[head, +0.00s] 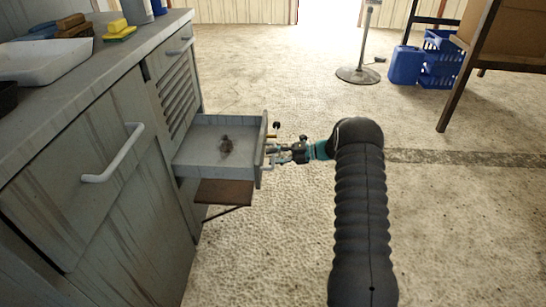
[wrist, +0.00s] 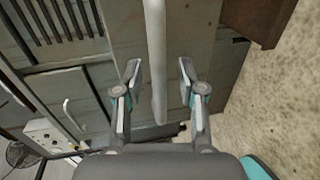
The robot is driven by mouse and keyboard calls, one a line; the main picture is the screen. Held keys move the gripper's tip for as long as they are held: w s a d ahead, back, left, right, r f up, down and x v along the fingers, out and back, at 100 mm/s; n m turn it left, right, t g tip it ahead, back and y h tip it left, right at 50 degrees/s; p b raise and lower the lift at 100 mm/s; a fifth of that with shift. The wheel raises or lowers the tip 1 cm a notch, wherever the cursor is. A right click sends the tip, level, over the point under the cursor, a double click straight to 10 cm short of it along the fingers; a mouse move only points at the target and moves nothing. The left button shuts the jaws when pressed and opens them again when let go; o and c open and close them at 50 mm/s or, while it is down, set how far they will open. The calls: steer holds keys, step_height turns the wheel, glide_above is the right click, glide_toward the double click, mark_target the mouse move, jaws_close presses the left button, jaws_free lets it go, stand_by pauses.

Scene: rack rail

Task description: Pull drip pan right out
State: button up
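A grey, weathered drawer-like pan (head: 205,140) juts out from the cabinet in the head view, with its hollow facing up. A small brownish object (head: 226,146) lies inside it. Its front carries a pale bar handle (head: 270,150), which also shows in the wrist view (wrist: 157,50). My gripper (head: 276,152) is at this front. In the wrist view, its two fingers (wrist: 160,78) stand apart on either side of the handle, with a visible gap on both sides. The gripper looks open and holds nothing.
A brown panel (head: 224,192) sticks out below the pan. The cabinet door (head: 100,190) beside it has a long handle. A white tray (head: 45,62) and a yellow sponge (head: 119,28) lie on the counter.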

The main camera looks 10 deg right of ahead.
steer(key=v, duration=1.1)
steer(key=shift+d, duration=0.35)
steer(key=shift+s, duration=0.1)
